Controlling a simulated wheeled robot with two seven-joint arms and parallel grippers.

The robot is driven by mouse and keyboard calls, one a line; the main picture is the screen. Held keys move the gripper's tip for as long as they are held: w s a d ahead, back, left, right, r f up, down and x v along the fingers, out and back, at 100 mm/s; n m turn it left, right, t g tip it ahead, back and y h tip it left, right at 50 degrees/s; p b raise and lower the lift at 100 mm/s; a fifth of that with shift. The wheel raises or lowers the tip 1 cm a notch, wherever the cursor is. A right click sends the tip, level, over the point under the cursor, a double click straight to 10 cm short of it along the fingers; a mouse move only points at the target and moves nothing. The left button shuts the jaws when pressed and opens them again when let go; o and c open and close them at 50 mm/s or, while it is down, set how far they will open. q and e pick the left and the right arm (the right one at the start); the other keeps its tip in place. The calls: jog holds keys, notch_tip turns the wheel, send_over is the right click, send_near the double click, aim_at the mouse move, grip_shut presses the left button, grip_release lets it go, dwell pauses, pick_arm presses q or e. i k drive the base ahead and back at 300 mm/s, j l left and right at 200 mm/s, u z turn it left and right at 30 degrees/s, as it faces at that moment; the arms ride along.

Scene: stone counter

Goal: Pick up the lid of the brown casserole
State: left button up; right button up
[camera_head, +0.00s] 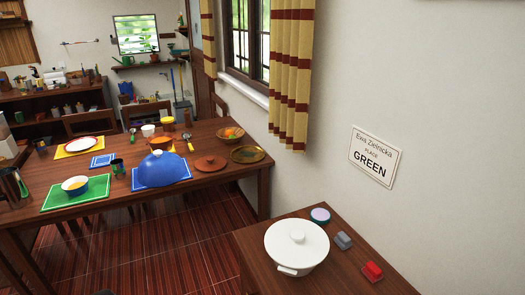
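A round brown lid with a small knob (210,162) lies on the long wooden table, right of a blue dome-shaped thing (160,170). An orange-brown pot or bowl (161,143) stands behind the blue dome, which partly hides it; I cannot tell whether it is the brown casserole. A white casserole (296,259) with its white lid on (297,239) stands on the smaller wooden table at the front. I cannot make out either of my grippers in this view.
The long table (130,197) also holds a green mat (95,195) with a bowl, a patterned plate (247,154) and a fruit bowl (230,134). A grey block (343,240) and a red block (372,271) lie right of the white casserole. Bare floor (190,240) separates the tables.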

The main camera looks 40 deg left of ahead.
aim_at(209, 163)
jog(key=k+j+u, duration=0.15)
jog(key=k+u, duration=0.25)
jog(key=k, duration=0.25)
jog(key=i+j+u, duration=0.1)
jog(key=j+u, duration=0.2)
jog(key=i+j+u, duration=0.25)
jog(key=j, duration=0.25)
jog(key=i+j+u, duration=0.1)
jog(key=j+u, duration=0.2)
jog(key=i+j, duration=0.1)
jog(key=j, duration=0.15)
jog(key=i+j, duration=0.15)
jog(key=j, duration=0.15)
